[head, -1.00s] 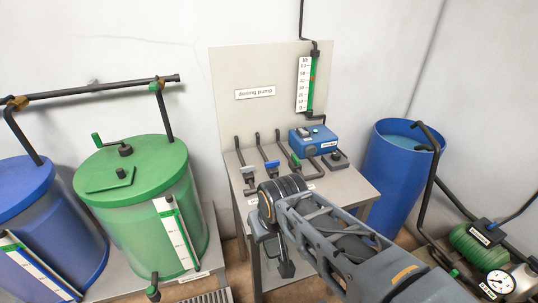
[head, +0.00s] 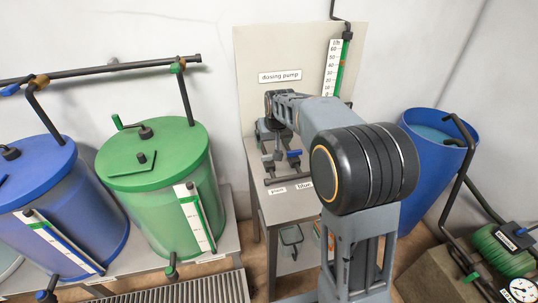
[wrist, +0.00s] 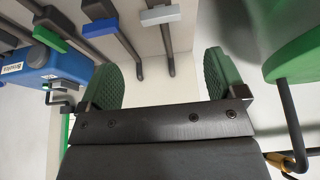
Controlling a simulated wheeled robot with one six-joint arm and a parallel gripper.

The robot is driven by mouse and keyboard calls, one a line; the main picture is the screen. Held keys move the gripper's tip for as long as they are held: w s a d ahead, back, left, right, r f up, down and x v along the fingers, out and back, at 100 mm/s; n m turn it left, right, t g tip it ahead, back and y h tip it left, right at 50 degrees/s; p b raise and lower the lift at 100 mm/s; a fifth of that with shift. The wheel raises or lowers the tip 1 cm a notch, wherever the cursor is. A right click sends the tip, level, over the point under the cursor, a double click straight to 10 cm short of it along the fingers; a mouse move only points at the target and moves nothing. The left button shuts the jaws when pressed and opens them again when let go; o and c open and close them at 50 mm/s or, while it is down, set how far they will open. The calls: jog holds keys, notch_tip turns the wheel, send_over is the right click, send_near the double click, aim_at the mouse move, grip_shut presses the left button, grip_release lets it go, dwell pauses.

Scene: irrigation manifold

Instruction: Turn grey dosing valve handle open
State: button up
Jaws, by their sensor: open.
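The grey dosing valve handle (wrist: 160,15) is at the top of the wrist view, a light grey bar on a dark pipe. It lies beyond the fingertips and apart from them. My gripper (wrist: 163,80) is open and empty, its two green-padded fingers spread wide. In the head view my gripper (head: 270,130) is over the dosing table, close above the valves. The grey handle (head: 268,158) shows small there, just below the gripper and left of the blue handle (head: 293,153). The blue handle also shows in the wrist view (wrist: 100,27).
A green handle (wrist: 50,38) and the blue dosing pump (wrist: 38,66) are left in the wrist view. The green tank (head: 155,190) stands left of the table (head: 265,205). A backboard (head: 262,50) rises behind it. The blue barrel (head: 432,165) stands right.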

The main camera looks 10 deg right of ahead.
aim_at(269, 156)
jog(key=p+x, duration=0.1)
jog(key=x, duration=1)
jog(key=shift+s, duration=0.1)
jog(key=c, duration=0.9)
